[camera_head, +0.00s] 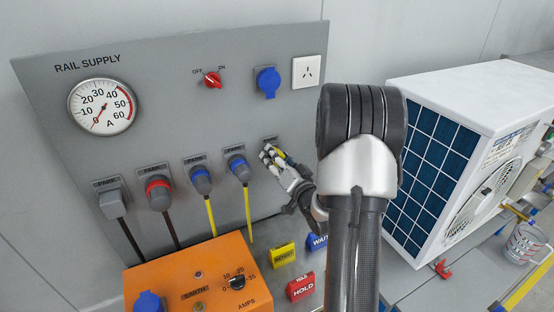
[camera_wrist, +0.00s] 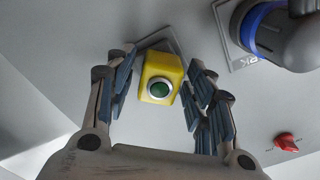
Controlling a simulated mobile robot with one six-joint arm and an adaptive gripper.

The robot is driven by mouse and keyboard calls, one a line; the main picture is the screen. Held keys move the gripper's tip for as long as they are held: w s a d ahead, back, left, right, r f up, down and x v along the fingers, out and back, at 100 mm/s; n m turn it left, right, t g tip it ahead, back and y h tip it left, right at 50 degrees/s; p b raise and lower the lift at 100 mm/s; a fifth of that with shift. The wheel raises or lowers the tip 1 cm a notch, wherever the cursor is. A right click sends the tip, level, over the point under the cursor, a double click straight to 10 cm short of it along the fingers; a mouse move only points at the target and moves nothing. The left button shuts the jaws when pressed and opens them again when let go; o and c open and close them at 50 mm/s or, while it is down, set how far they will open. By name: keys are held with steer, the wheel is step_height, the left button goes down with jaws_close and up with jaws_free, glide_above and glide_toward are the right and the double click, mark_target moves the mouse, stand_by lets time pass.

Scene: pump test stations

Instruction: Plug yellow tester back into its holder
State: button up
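The yellow tester (camera_wrist: 157,71) is a small yellow block with a round green button in a pale ring facing the wrist camera. It is between the two fingers of my gripper (camera_wrist: 163,62), with a narrow gap showing on each side. A grey holder plate (camera_wrist: 178,44) on the panel is behind it, partly hidden by the tester. I cannot tell how deep the tester is seated. In the head view, my gripper (camera_head: 273,157) reaches the panel at the right end of the plug row, and only a little of the tester shows there.
Blue-collared plugs (camera_head: 237,167) with yellow cables are just left of my gripper. A red switch (camera_head: 212,80) and blue socket (camera_head: 268,82) are above. An orange box (camera_head: 200,270), yellow tag (camera_head: 283,254) and red HOLD tag (camera_head: 301,287) are below. A white unit (camera_head: 470,90) stands right.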

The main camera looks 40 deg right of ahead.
stand_by(0.3)
steer(key=v, duration=1.2)
steer(key=shift+a, duration=0.1)
steer(key=shift+r, duration=0.1)
